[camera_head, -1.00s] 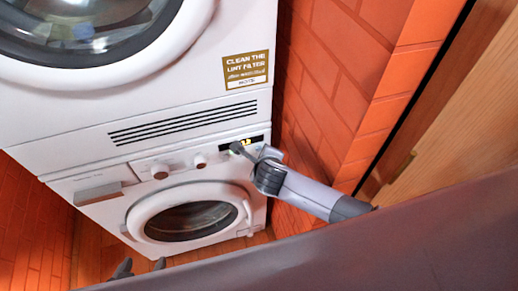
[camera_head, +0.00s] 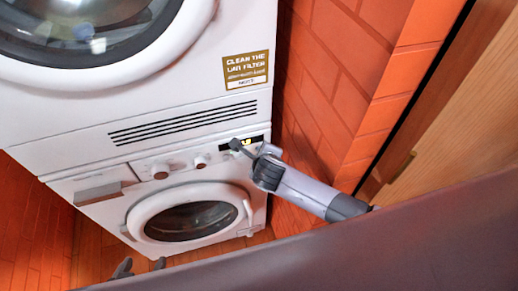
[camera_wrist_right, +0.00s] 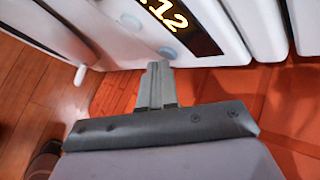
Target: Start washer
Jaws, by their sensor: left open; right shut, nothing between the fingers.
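The white washer (camera_head: 90,188) is the lower machine, with its round door (camera_head: 150,215) closed. My right gripper (camera_head: 235,145) is shut and empty in front of the panel by the display. In the right wrist view its fingertips (camera_wrist_right: 158,66) are just below the button; contact cannot be told. My left gripper (camera_head: 140,267) is open and empty at the bottom left.
A second white machine (camera_head: 60,125) with a round door and a lint filter label (camera_head: 246,70) stands on top of the washer. An orange brick wall (camera_head: 335,75) is close on the right, with a wooden panel (camera_head: 450,130) beyond. Wooden floor shows below.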

